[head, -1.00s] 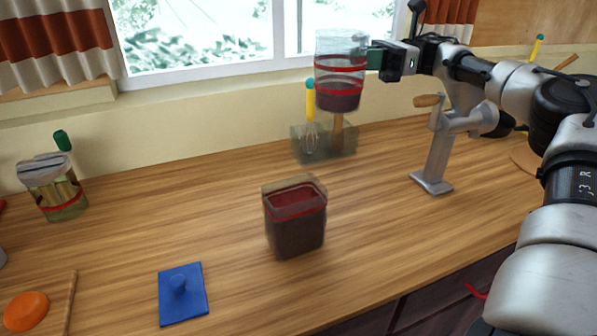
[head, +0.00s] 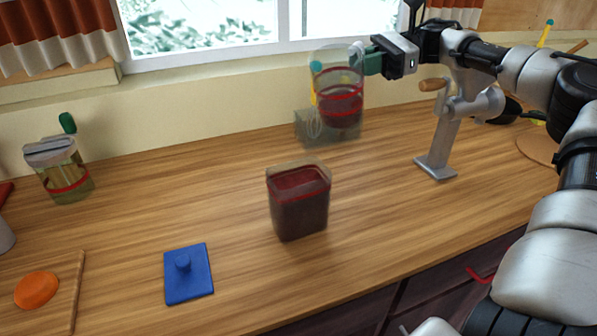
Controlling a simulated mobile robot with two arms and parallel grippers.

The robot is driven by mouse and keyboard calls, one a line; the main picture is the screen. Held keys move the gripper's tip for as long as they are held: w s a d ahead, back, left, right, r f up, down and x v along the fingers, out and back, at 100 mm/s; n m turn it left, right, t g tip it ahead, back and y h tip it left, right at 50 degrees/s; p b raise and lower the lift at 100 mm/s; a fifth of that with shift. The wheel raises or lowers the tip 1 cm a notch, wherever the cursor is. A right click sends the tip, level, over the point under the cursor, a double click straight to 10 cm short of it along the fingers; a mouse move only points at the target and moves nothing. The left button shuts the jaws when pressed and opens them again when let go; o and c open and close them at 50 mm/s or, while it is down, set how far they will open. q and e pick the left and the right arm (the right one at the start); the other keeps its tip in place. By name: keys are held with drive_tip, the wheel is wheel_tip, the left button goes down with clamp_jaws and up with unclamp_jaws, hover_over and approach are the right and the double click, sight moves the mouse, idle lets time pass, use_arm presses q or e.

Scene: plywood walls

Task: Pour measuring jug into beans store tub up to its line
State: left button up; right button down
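The measuring jug (head: 338,90) is clear with red bands and dark beans in its lower part. My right gripper (head: 368,60) is shut on the jug at its right side and holds it raised, slightly tilted, above and behind the tub. The beans store tub (head: 300,212) stands upright on the counter, clear-walled, with dark beans inside up to near a red line close to its rim. The exact level against the line is hard to tell. My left gripper is not in view.
A blue lid (head: 190,280) with a knob lies left of the tub. A clear utensil holder (head: 312,130) stands behind the jug. A grey hand-cranked device (head: 440,140) stands at right, and a glass jar (head: 62,180) at far left. The counter around the tub is clear.

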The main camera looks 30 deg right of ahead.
sight(343, 81)
drive_tip(key=shift+s+a+f+n+h, duration=0.1)
drive_tip(key=shift+a+f+n+h, duration=0.25)
drive_tip(key=shift+f, duration=0.45)
drive_tip(key=shift+s+a+f+n+h+p, duration=0.25)
drive_tip(key=shift+a+f+h+p, duration=0.35)
drive_tip(key=shift+a+f, duration=0.2)
drive_tip(key=a+h+p, duration=0.1)
drive_tip(key=p, duration=0.3)
drive_tip(key=a+r+n+h+p, duration=0.1)
drive_tip(key=h+p, duration=0.1)
drive_tip(key=p, duration=0.3)
drive_tip(key=s+a+r+h+p, duration=0.1)
drive_tip(key=a+p, duration=0.1)
drive_tip(key=p, duration=0.3)
drive_tip(key=shift+n+h, duration=0.35)
drive_tip(key=shift+n, duration=0.05)
drive_tip(key=shift+f, duration=0.45)
drive_tip(key=shift+d, duration=0.1)
drive_tip(key=shift+s+a+r+p, duration=0.1)
drive_tip(key=shift+a+r+p, duration=0.05)
drive_tip(key=shift+a+p, duration=0.15)
drive_tip(key=shift+d+h, duration=0.1)
drive_tip(key=shift+h, duration=0.2)
